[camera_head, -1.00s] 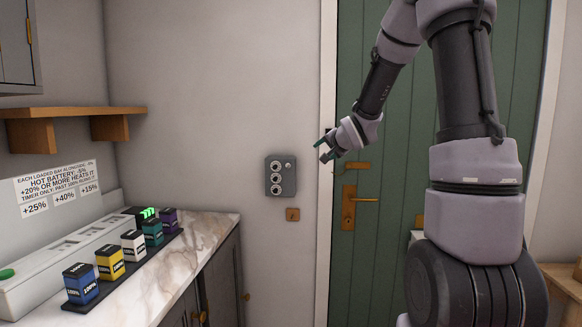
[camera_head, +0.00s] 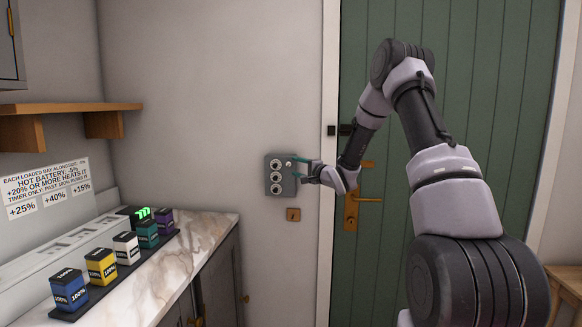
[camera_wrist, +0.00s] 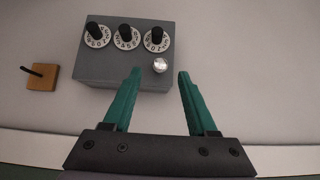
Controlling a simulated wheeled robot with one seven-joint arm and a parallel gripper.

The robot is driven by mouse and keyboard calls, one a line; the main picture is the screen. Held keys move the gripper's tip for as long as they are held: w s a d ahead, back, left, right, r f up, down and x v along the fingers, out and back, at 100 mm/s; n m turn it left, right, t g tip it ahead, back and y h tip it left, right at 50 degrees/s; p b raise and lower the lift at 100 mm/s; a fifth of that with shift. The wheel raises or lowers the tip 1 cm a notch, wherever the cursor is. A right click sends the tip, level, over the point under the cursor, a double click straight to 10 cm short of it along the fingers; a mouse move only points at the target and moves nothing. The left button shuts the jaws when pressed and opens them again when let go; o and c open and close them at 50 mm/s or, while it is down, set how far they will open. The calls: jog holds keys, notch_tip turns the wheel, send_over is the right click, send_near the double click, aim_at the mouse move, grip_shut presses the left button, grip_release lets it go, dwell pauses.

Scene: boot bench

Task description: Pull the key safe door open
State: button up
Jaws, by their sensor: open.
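The key safe (camera_head: 275,176) is a small grey box on the wall, left of the green door. Its front carries three round dials with black knobs and a small bright round knob. In the wrist view the key safe (camera_wrist: 125,68) shows its dials in a row, and the bright knob (camera_wrist: 160,66) sits near one corner. My gripper (camera_head: 297,168) is open and empty, with its green fingers pointing at the safe. In the wrist view the fingertips (camera_wrist: 159,73) lie on either side of the bright knob. I cannot tell whether they touch the safe. The safe door looks shut.
A small wooden plate with a dark peg (camera_head: 293,214) is on the wall below the safe. The green door (camera_head: 460,110) with a brass handle stands to the right. A marble counter (camera_head: 205,240) with several coloured batteries is at the left.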

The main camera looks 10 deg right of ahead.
aim_at(290, 165)
jog(key=shift+x, duration=2.1)
grip_shut()
